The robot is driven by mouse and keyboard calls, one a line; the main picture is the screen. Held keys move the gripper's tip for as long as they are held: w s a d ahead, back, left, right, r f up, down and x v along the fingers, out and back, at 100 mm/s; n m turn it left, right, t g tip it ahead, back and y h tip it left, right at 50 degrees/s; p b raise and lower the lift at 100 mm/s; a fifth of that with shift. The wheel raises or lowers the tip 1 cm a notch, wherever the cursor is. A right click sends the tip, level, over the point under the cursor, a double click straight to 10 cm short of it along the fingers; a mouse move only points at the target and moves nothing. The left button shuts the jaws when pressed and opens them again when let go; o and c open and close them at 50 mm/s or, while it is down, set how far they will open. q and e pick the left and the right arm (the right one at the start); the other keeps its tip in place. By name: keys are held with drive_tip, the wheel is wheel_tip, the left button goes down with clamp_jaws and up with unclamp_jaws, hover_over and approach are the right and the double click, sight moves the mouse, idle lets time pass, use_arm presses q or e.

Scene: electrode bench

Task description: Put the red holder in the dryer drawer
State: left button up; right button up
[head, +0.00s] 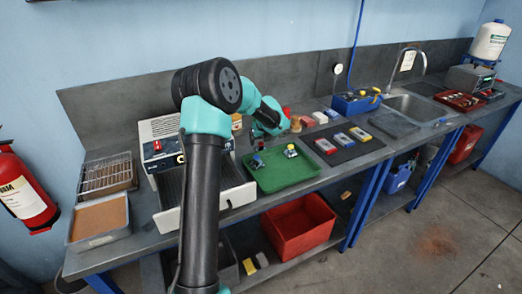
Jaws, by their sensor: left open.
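The dryer (158,128) is a white box with a panel on the left part of the bench. Its drawer (240,193) is pulled out toward the front, with a dark ribbed inside; my left arm crosses in front and hides part of it. A small red thing (287,112), which looks like the red holder, shows just behind my left gripper (284,124), partly hidden by it. My left gripper is open above the back of the green tray (275,180); whether it touches the red thing I cannot tell. My right gripper is out of view.
A blue-topped holder (257,161) and a yellow-topped holder (291,151) stand on the green tray. A dark mat (347,155) with coloured blocks lies to the right. A wire rack (106,172) and a sand-filled tray (98,220) are left of the dryer. A red bin (298,228) sits below.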

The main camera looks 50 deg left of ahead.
sight(261, 143)
use_arm(q)
drive_tip(key=shift+f, duration=0.15)
drive_tip(key=shift+x, duration=2.45)
drive_tip(key=shift+s, duration=0.1)
drive_tip(key=shift+c, duration=0.5)
drive_tip(key=c, duration=1.3)
drive_tip(key=shift+r, duration=5)
